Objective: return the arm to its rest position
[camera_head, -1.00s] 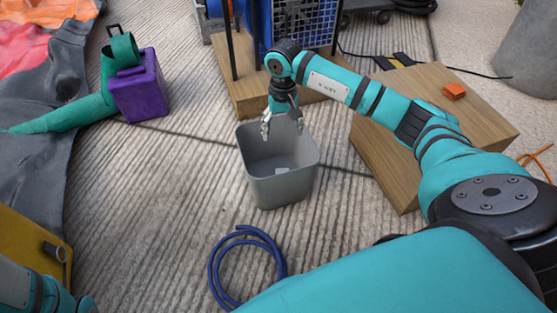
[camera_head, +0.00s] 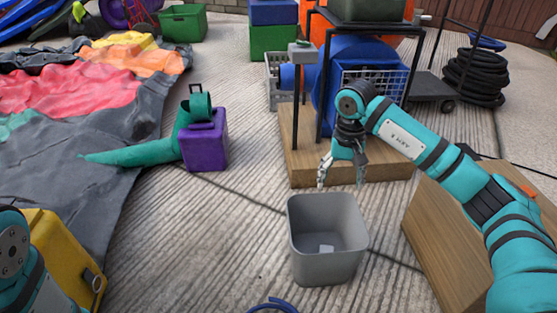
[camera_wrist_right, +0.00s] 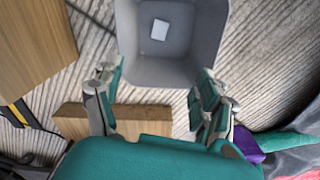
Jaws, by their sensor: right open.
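My right arm (camera_head: 420,147) comes in from the right, bent, and ends in my right gripper (camera_head: 342,180). The right gripper is open and empty, fingers pointing down, just above the far rim of a grey bin (camera_head: 325,270) in the head view. In the right wrist view the gripper's spread fingers (camera_wrist_right: 155,88) frame the near part of the bin (camera_wrist_right: 172,72), with nothing between them. A small white piece (camera_wrist_right: 160,29) lies on the bin's floor. Part of my left arm (camera_head: 20,265) shows at the lower left; its gripper is out of view.
A wooden box (camera_head: 450,240) stands under my right arm. A wooden platform (camera_head: 350,172) with a blue machine (camera_head: 350,70) and dark posts is behind the gripper. A purple box (camera_head: 205,147) stands left. Concrete between it and the bin is clear.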

